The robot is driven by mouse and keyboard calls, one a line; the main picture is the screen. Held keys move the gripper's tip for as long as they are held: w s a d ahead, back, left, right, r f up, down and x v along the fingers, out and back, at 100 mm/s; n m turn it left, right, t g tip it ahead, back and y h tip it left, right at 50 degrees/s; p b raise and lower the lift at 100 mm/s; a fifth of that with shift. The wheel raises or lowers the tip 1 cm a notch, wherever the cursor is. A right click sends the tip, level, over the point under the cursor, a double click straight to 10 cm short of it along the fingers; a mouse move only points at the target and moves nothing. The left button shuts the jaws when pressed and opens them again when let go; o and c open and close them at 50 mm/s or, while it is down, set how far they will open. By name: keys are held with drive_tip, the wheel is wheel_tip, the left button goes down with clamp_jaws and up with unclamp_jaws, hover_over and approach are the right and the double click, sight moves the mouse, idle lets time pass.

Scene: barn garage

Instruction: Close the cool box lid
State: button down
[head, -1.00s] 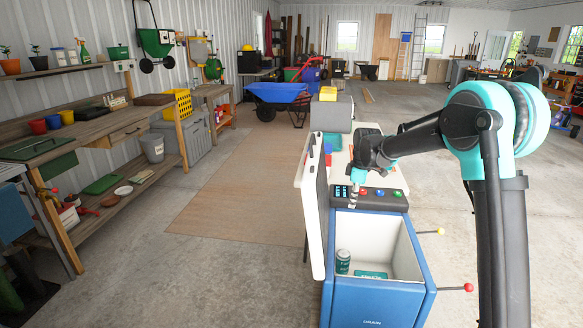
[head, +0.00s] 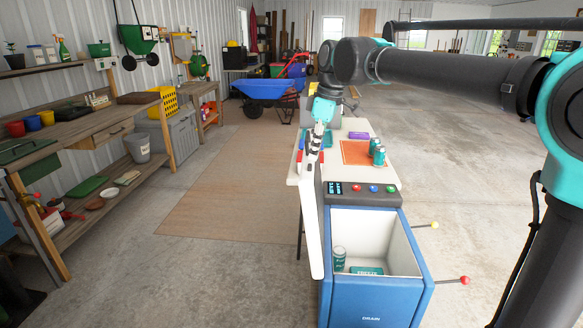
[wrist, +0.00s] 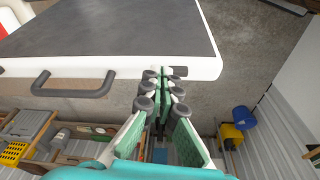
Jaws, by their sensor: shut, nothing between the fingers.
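The blue cool box (head: 372,295) stands open in the head view, with a can (head: 339,259) and a teal pack (head: 367,270) inside. Its white-rimmed lid (head: 313,240) stands upright along the left side, seen nearly edge-on. In the wrist view the lid (wrist: 120,30) shows a dark grey panel, a white rim and a dark handle (wrist: 73,90). My gripper (head: 309,174) points down at the lid's upper far end. In the wrist view my gripper (wrist: 163,78) is shut and empty, at the rim's near right corner. I cannot tell whether it touches.
Behind the box is a table (head: 388,172) with an orange mat (head: 357,153), cans (head: 379,157) and a purple item (head: 358,135). Two rods with yellow and red knobs (head: 465,280) stick out on the box's right. Floor left of the lid is clear.

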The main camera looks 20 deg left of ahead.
drive_tip(key=s+a+r+n, duration=0.2)
drive_tip(key=s+a+r, duration=0.3)
drive_tip(key=a, duration=0.1)
wheel_tip(320, 180, down, 9)
drive_tip(key=d, duration=0.2)
drive_tip(key=shift+w+r+n+g, duration=0.2)
drive_tip(key=shift+w+n+g, duration=0.1)
drive_tip(key=shift+g, duration=0.1)
drive_tip(key=shift+d, duration=0.1)
